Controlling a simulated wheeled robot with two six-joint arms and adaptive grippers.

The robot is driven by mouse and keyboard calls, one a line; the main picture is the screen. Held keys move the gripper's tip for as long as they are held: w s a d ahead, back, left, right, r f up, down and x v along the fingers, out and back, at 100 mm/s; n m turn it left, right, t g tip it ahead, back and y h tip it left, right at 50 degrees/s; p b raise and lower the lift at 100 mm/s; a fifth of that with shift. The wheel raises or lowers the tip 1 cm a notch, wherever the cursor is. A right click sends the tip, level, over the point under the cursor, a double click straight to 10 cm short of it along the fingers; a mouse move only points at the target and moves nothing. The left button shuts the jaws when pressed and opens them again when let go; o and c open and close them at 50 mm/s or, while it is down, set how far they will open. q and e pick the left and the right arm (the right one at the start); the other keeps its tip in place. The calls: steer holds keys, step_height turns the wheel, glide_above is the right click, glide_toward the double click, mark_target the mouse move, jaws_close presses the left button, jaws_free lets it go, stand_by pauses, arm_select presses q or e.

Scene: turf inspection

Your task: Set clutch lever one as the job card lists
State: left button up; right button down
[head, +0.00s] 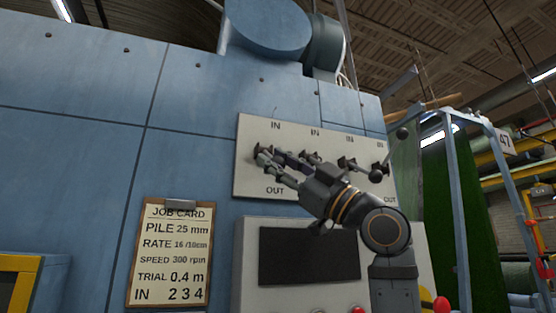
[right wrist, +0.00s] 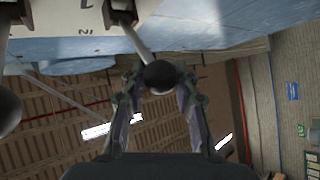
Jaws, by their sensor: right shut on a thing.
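A pale lever panel (head: 250,180) on the blue machine has a row of levers, with IN printed above and OUT below. My right gripper (head: 270,164) is at the leftmost lever, whose knob is hidden there. In the right wrist view, a round black knob (right wrist: 160,77) on a metal rod sits between the fingers of my right gripper (right wrist: 158,92), which is shut on it. The rightmost lever's knob (head: 403,133) points up, and another dark knob (head: 376,176) sits lower. The job card (head: 172,252) reads "IN 2 3 4". My left gripper is out of view.
A dark screen (head: 308,255) in a pale console stands below the levers. A red button (head: 358,311) shows at its bottom. A blue frame (head: 480,190) with green turf (head: 465,225) stands at right. Another black knob (right wrist: 8,110) is close by at left in the wrist view.

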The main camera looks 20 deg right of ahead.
steer(key=c, duration=1)
jaws_free()
steer(key=shift+w+a+f, duration=0.1)
steer(key=shift+f, duration=0.25)
steer(key=shift+c, duration=0.2)
steer(key=shift+o, duration=0.2)
steer(key=shift+w+d+f+h, duration=0.1)
steer(key=shift+w+d+h, duration=0.15)
steer(key=shift+w, duration=0.3)
steer(key=v, duration=1.2)
steer(key=shift+a+f, duration=0.15)
steer(key=shift+w, duration=0.1)
